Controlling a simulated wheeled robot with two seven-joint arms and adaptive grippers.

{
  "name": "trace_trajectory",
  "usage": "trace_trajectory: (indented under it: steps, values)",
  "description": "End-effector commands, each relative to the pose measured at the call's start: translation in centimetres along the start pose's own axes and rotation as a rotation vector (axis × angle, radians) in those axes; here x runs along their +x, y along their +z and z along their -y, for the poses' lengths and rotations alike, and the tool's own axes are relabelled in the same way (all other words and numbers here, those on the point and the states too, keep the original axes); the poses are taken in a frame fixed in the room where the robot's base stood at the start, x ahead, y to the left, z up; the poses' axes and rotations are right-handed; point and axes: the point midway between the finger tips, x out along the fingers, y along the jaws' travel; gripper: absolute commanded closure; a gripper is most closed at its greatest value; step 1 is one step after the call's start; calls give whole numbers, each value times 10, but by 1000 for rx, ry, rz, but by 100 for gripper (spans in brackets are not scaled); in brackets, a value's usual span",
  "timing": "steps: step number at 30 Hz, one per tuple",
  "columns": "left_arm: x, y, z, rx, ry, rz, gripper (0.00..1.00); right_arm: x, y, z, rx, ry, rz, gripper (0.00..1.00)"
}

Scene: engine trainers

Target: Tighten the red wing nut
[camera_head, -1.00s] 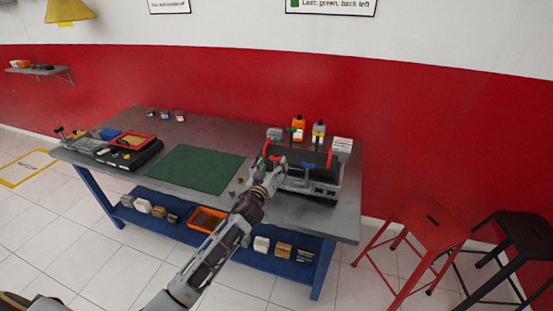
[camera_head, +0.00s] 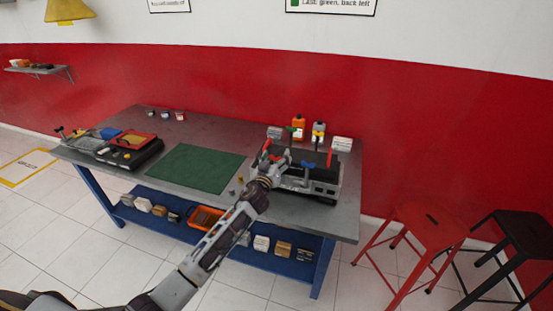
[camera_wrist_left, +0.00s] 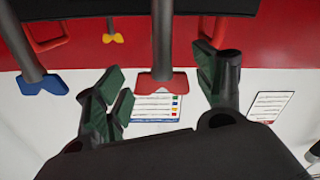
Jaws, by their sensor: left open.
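The red wing nut (camera_wrist_left: 161,84) sits on the end of a grey stud in the left wrist view, between the green-padded fingers of my left gripper (camera_wrist_left: 160,86). The fingers are open, one on each side of it, with a gap visible at the right finger. In the head view my left gripper (camera_head: 276,162) is at the front left of the engine trainer (camera_head: 322,187) and largely hides the red wing nut. The blue wing nut (camera_head: 308,164) is to its right and also shows in the wrist view (camera_wrist_left: 40,84). The yellow wing nut (camera_wrist_left: 113,38) is farther off. My right gripper is out of view.
Red handles (camera_head: 329,159) stand up at the trainer's ends. Bottles (camera_head: 298,126) and boxes stand behind it. A red stool (camera_head: 425,228) is at the right.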

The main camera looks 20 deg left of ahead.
Motion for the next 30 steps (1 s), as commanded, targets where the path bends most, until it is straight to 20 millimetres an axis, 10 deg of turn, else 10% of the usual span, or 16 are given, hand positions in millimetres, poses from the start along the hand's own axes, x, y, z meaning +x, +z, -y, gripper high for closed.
trace_trajectory:
  steps: [12, 30]
  values:
    - [0, 0, 0, 0, 1, 0, 80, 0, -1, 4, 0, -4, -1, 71]
    - [0, -2, -1, 2, 81, 24, 80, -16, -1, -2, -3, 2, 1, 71]
